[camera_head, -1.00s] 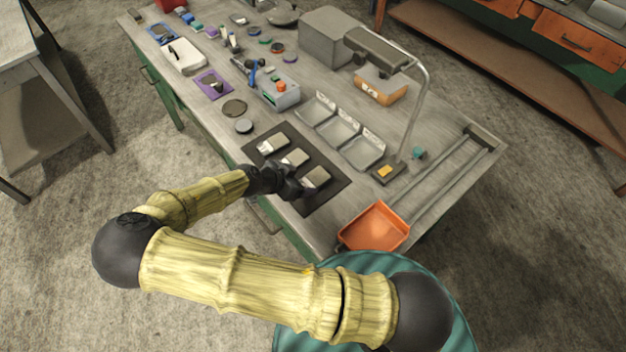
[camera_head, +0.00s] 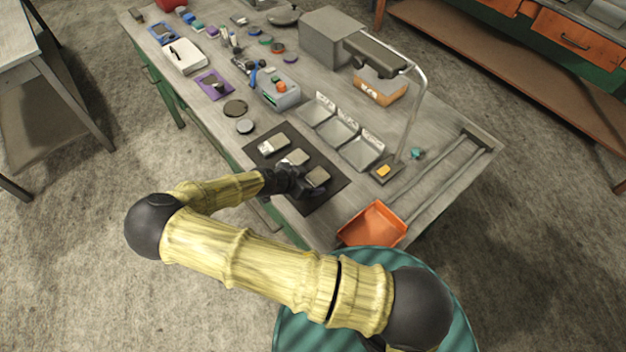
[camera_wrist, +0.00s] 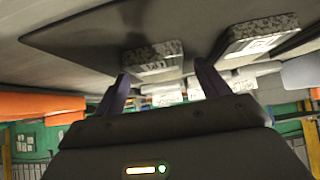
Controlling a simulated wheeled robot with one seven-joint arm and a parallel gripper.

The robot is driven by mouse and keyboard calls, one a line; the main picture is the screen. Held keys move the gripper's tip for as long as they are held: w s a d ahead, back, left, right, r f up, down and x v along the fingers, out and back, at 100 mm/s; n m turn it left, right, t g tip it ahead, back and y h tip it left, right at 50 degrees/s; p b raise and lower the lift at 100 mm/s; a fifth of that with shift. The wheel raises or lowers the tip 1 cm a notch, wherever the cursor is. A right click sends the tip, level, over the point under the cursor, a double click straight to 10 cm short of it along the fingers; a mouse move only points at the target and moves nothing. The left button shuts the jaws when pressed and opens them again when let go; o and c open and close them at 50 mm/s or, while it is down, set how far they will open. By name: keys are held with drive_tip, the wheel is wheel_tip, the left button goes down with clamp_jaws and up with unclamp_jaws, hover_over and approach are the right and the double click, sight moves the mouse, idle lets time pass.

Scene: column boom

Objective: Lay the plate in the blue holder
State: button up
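Several small pale grey plates lie in a row on a dark mat (camera_head: 325,201) at the bench's near edge: a left one (camera_head: 273,146), a middle one (camera_head: 297,157) and a right one (camera_head: 317,176). My gripper (camera_head: 290,178) is low over the mat, beside the middle and right plates. In the wrist view my gripper (camera_wrist: 161,70) has its two fingers apart with nothing held. A speckled plate (camera_wrist: 152,60) shows beyond the gap between the fingertips, and another (camera_wrist: 262,36) is right of it. A blue square (camera_head: 162,33) at the far left of the bench may be the blue holder.
An orange scoop tray (camera_head: 373,226) sits at the near right corner. Label-fronted bins (camera_head: 340,131), a lamp (camera_head: 415,100) and a grey box (camera_head: 331,37) stand behind the mat. A purple holder (camera_head: 213,85) and round discs (camera_head: 235,108) lie left of the mat.

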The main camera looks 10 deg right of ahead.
clamp_jaws()
wheel_tip(320, 180, up, 10)
drive_tip(key=b, duration=0.2)
idle(0.5)
idle(0.4)
